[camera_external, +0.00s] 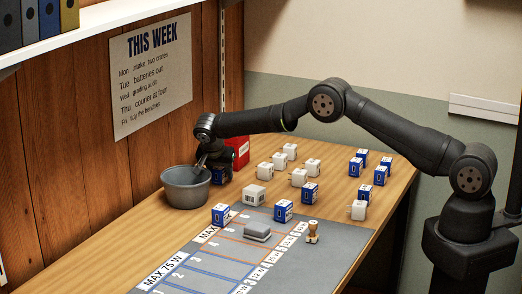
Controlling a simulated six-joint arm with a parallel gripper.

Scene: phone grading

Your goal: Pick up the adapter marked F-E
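Several small box-shaped adapters, white ones such as this white adapter (299,178) and blue ones such as this blue adapter (310,193), stand on the wooden table and along the mat's far edge. Their markings are too small to read, so I cannot tell which is F-E. My gripper (201,164) is low at the table's left, over the right rim of a grey bowl (185,190). A blue adapter (218,177) is close beside it, partly hidden by my arm's dark end. I cannot tell whether the fingers touch it or are open.
A red box (239,152) stands behind my gripper. A grey mat (210,272) with marked lanes covers the front; a grey block (257,231) and a wooden stamp (312,232) are on it. A wooden wall bounds the left.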

